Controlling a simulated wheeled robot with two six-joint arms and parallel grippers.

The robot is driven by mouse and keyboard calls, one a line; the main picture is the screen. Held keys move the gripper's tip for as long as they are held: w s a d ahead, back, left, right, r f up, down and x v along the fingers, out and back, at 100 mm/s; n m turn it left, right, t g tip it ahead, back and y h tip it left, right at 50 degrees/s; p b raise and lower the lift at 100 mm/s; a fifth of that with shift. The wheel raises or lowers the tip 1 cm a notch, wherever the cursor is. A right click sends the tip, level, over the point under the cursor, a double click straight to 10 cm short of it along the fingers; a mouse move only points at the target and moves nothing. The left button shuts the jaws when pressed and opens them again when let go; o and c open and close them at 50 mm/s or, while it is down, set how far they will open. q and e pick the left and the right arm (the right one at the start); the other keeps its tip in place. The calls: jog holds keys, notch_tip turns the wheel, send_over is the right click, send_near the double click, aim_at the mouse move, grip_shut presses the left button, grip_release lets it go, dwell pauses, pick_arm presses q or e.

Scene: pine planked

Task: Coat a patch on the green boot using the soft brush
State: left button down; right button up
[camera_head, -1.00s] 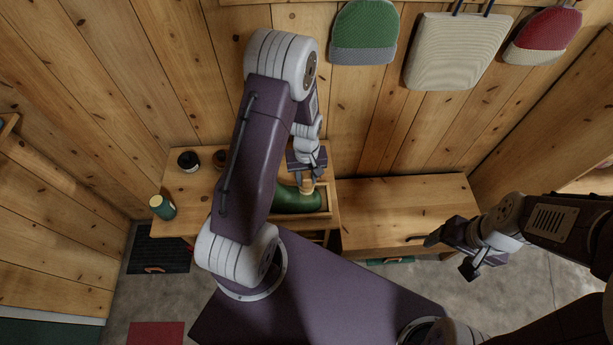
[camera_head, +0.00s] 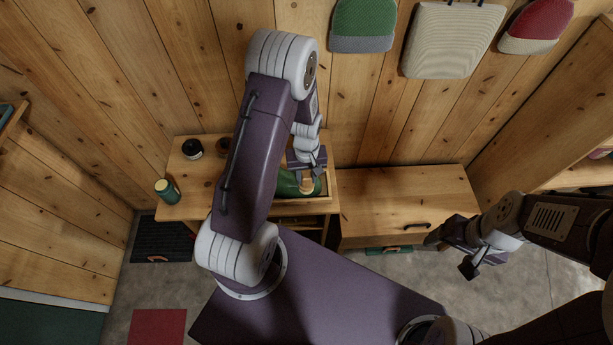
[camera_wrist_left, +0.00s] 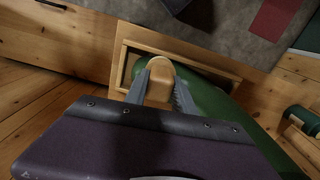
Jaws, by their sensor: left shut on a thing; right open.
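The green boot (camera_head: 287,184) lies on its side in a shallow wooden tray (camera_head: 317,203) on the small table. The boot also shows in the left wrist view (camera_wrist_left: 214,107), partly hidden by my gripper. My left gripper (camera_head: 306,176) is shut on the soft brush (camera_head: 307,187), a pale wooden piece that also shows between the fingers in the left wrist view (camera_wrist_left: 160,72). The brush is over the boot; I cannot tell whether its bristles touch it. No coated patch can be made out. My right gripper (camera_head: 450,257) is open and empty, in front of the bench at right.
A wooden bench (camera_head: 400,203) stands right of the table. Hats (camera_head: 362,25) hang on the wall.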

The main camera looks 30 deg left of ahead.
pick_arm(q)
jog(key=r, duration=0.1)
jog(key=r+p, duration=0.1)
jog(key=r, duration=0.1)
jog(key=shift+s+d+r, duration=0.15)
jog(key=shift+s+r, duration=0.05)
jog(key=shift+s, duration=0.05)
jog(key=shift+w+a+r+p, duration=0.1)
jog(key=shift+w+r+p, duration=0.1)
jog(key=shift+r+p, duration=0.35)
jog(key=shift+w+a+r+p, duration=0.1)
jog(key=shift+w+r+p, duration=0.2)
jog(key=shift+p, duration=0.35)
jog(key=r+p, duration=0.2)
jog(key=r, duration=0.1)
jog(key=shift+s+d+r, duration=0.15)
jog(key=shift+s, duration=0.2)
pick_arm(e)
notch_tip(320, 180, up, 7)
jog(key=shift+s+d+f, duration=0.2)
jog(key=shift+s+d, duration=0.15)
jog(key=shift+d, duration=0.05)
pick_arm(q)
jog(key=shift+w, duration=0.15)
pick_arm(e)
jog(key=shift+w+a, duration=0.1)
pick_arm(q)
jog(key=shift+f, duration=0.2)
pick_arm(e)
jog(key=shift+f, duration=0.15)
